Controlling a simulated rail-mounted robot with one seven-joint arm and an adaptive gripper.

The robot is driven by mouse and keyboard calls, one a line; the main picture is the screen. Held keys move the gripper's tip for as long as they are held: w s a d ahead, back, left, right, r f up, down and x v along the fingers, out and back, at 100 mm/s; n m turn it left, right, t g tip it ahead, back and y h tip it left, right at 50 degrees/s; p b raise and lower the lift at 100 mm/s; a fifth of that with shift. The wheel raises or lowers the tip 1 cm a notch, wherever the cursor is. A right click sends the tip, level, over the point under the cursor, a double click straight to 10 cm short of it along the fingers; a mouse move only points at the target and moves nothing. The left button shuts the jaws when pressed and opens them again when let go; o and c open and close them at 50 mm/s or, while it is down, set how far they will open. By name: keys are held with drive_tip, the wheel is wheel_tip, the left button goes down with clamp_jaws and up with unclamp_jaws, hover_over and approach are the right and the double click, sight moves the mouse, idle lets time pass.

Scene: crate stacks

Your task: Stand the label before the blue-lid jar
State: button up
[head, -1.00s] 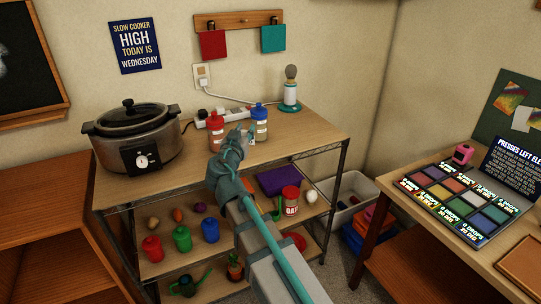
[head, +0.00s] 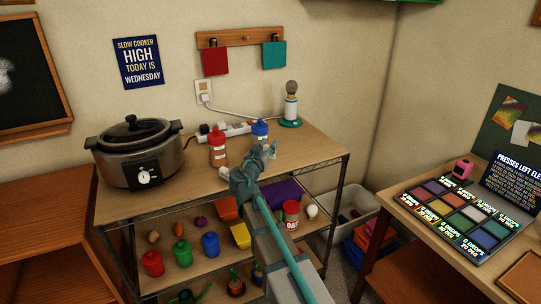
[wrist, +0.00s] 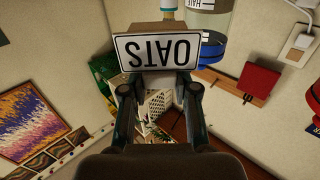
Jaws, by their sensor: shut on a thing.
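The label, a small block with a white face reading OATS (wrist: 155,50), is between my gripper's fingers (wrist: 157,86) in the wrist view, its text upside down there. My gripper (head: 268,152) is shut on it, above the shelf top and just in front and to the right of the blue-lid jar (head: 260,131) in the head view. The blue-lid jar also shows in the wrist view, its blue lid (wrist: 212,48) beside the label. In the head view the gripper covers the jar's lower part. I cannot tell whether the label touches the shelf top.
A red-lid jar (head: 217,149) stands left of the blue-lid jar. A power strip (head: 228,130) lies behind them, and a lamp (head: 291,108) stands at the back right. A slow cooker (head: 140,158) fills the left. The shelf top's right front (head: 318,150) is clear.

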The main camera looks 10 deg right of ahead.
drive_tip(key=shift+w+d+f, duration=0.5)
drive_tip(key=shift+f, duration=0.3)
drive_tip(key=f, duration=0.3)
drive_tip(key=shift+w+d, duration=0.15)
drive_tip(key=shift+d, duration=0.05)
drive_tip(key=shift+f, duration=0.3)
drive_tip(key=shift+f, duration=0.2)
drive_tip(key=o, duration=0.8)
drive_tip(key=shift+r, duration=0.1)
drive_tip(key=shift+r, duration=0.15)
